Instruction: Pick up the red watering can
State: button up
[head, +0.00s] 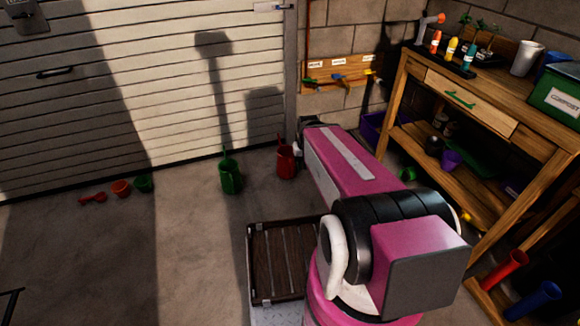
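The red watering can (286,162) stands on the concrete floor near the foot of the shutter door, right of a green watering can (230,174). It looks upright and apart from the green one. My pink arm reaches forward from the lower right, and its far end is just right of the red can. I cannot make out my gripper; the arm seems to hide it. Nothing shows whether the arm's end touches the can.
A wooden workbench (458,96) with bottles and a green compost box (557,95) stands at right. A slatted dark crate or platform (277,260) is in front of my base. Small red, orange and green items lie by the door at left. The left floor is mostly clear.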

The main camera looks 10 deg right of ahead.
aim_at(285, 165)
jog(key=k+z, duration=0.1)
jog(key=z, duration=0.55)
jog(key=i+j, duration=0.2)
jog(key=i+j+z, duration=0.1)
jog(key=j, duration=0.3)
jog(key=i+j, duration=0.25)
